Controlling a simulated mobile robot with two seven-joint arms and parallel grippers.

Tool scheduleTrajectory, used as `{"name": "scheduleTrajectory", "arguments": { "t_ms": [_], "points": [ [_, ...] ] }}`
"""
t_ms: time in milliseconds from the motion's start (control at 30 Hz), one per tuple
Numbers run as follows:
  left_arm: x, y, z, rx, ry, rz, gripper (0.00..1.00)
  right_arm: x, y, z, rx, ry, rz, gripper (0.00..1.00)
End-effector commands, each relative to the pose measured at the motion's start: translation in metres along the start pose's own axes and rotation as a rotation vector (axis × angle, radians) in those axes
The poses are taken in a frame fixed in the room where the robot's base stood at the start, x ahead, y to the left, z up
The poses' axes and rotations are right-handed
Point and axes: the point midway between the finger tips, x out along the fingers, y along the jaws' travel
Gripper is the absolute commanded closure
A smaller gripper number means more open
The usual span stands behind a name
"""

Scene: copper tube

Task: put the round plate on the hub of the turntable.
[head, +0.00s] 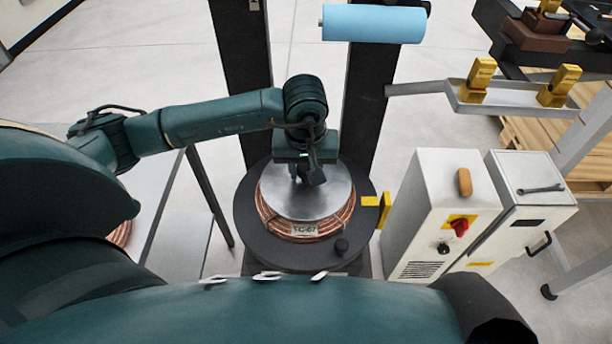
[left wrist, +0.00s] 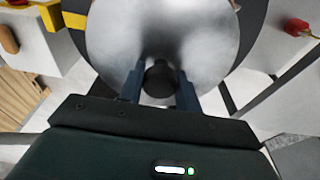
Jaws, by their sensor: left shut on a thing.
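The round plate (head: 306,200) is a silver disc with a dark knob (left wrist: 159,80) at its middle. My left gripper (head: 306,176) is above the plate, its two blue fingers on either side of the knob and shut on it. The plate also fills the upper middle of the left wrist view (left wrist: 165,30). It lies over a copper coil (head: 318,233) with a paper label, on the dark round turntable (head: 245,225). The plate hides the hub. I cannot tell whether the plate touches the coil or hangs just above it. My right gripper is not in view.
Dark posts and a blue roll (head: 373,24) stand behind. White cabinets (head: 430,200) stand at right. A metal table (head: 182,240) is at left.

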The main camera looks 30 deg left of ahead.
Motion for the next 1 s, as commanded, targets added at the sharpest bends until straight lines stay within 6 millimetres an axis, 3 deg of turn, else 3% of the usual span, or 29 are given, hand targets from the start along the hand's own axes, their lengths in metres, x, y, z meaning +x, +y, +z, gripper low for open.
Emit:
{"name": "scheduleTrajectory", "arguments": {
  "t_ms": [233, 600, 633, 867, 1000],
  "points": [
    [0.030, 0.000, 0.005, 0.000, -0.002, -0.001, 1.00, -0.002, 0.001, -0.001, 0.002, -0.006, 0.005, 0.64],
    [0.037, 0.000, 0.005, 0.000, 0.001, 0.001, 1.00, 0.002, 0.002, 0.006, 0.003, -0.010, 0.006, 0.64],
    [0.036, -0.001, 0.006, 0.000, 0.000, -0.001, 0.65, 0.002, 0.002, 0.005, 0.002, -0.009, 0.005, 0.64],
    [0.036, -0.001, 0.006, 0.000, -0.001, -0.001, 0.46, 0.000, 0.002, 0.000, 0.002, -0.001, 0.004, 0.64],
    [0.036, -0.001, 0.006, 0.000, -0.001, -0.001, 0.45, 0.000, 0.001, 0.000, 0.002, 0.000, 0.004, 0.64]
  ]
}}
